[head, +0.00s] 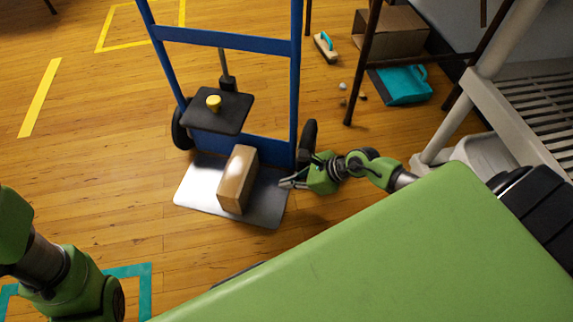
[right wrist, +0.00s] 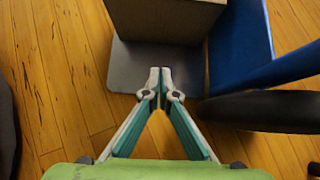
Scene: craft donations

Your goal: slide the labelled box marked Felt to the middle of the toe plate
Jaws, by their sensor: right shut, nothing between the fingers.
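The brown cardboard box (head: 237,182) stands on the silver toe plate (head: 196,188) of a blue hand truck, near the plate's middle in the head view. No label text can be read on it. My right gripper (head: 283,184) is at the plate's right edge, to the right of the box and apart from it. In the right wrist view its fingertips (right wrist: 160,75) are together and empty over the plate's edge (right wrist: 140,68), with the box (right wrist: 165,20) just beyond. My left arm shows at the lower left, but its gripper does not.
The blue hand truck frame (head: 228,41) rises behind the plate; its black wheel (right wrist: 260,110) is close beside my right gripper. A grey shelf (head: 520,95) stands right. Floor left is open.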

